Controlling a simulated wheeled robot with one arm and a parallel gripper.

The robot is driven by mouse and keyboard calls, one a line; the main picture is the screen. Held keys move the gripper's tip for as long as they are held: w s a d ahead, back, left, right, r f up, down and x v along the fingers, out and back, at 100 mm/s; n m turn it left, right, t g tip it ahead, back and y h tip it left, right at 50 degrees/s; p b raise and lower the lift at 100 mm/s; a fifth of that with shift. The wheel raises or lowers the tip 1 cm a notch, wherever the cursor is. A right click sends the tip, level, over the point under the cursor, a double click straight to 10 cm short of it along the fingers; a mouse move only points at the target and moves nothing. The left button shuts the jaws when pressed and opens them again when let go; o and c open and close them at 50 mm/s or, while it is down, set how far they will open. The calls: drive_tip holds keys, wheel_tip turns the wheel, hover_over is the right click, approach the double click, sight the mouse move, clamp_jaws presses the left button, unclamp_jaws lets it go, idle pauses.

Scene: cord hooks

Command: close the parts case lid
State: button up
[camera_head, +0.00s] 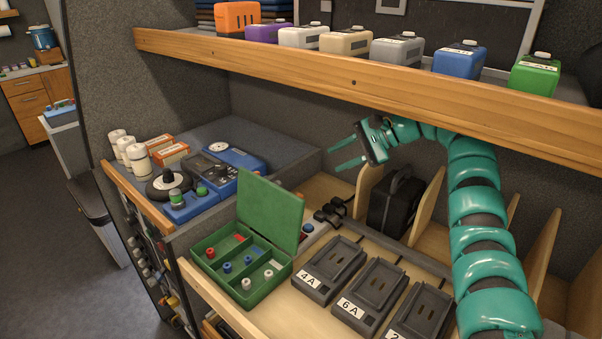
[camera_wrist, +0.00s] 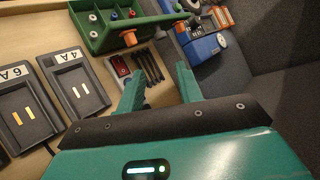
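The green parts case (camera_head: 240,262) sits on the wooden bench with its lid (camera_head: 270,208) standing up, open, at the back. Red, blue and white small parts lie in its compartments. In the wrist view the case (camera_wrist: 120,38) is at the top, with an orange latch-like piece (camera_wrist: 129,38) on its near side. My teal gripper (camera_head: 340,155) is above and to the right of the lid, apart from it. In the wrist view its two fingers (camera_wrist: 158,85) are spread with nothing between them.
Charger docks marked 4A (camera_head: 330,268) and 6A (camera_head: 370,295) stand right of the case. A black bag (camera_head: 396,203) sits among wooden dividers behind. A shelf (camera_head: 350,80) with coloured battery blocks overhangs my arm. A blue device (camera_head: 222,168) stands left of the lid.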

drive_tip(key=p, duration=0.5)
approach(271, 207)
drive_tip(key=w+a, duration=0.5)
drive_tip(key=w, duration=0.1)
drive_tip(key=shift+d+f, duration=0.15)
drive_tip(key=shift+f, duration=0.3)
clamp_jaws()
